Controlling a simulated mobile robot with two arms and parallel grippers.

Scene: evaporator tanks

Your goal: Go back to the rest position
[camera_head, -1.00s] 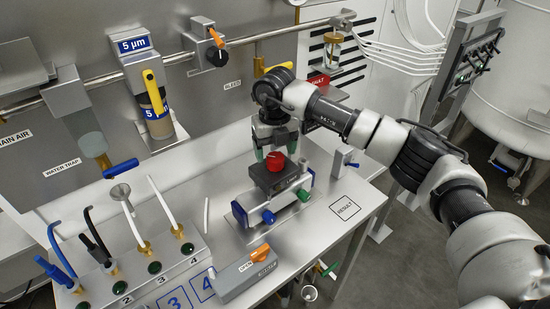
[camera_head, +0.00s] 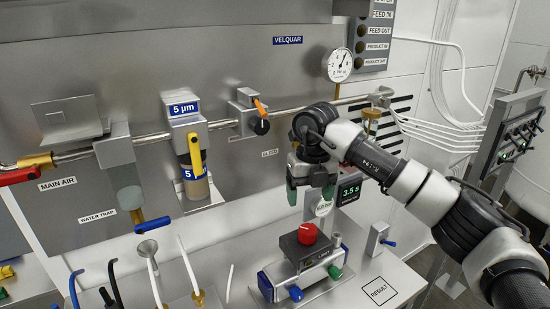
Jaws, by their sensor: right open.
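My right gripper (camera_head: 310,194) hangs pointing down in the middle of the head view, with its two green-tipped fingers apart and nothing between them. It is above the grey device with the red knob (camera_head: 307,233), clear of it. The device (camera_head: 301,262) sits upright on the bench, with blue and green knobs low on its sides. My right arm comes in from the right edge. My left gripper is not in view.
A small display (camera_head: 349,191) reading 3.5 s is close behind my right gripper. The 5 µm filter (camera_head: 190,150), the pipe and a pressure gauge (camera_head: 340,65) are on the wall behind. A blue-handled valve (camera_head: 377,239) stands right of the device. The RESULT square (camera_head: 379,291) is bare.

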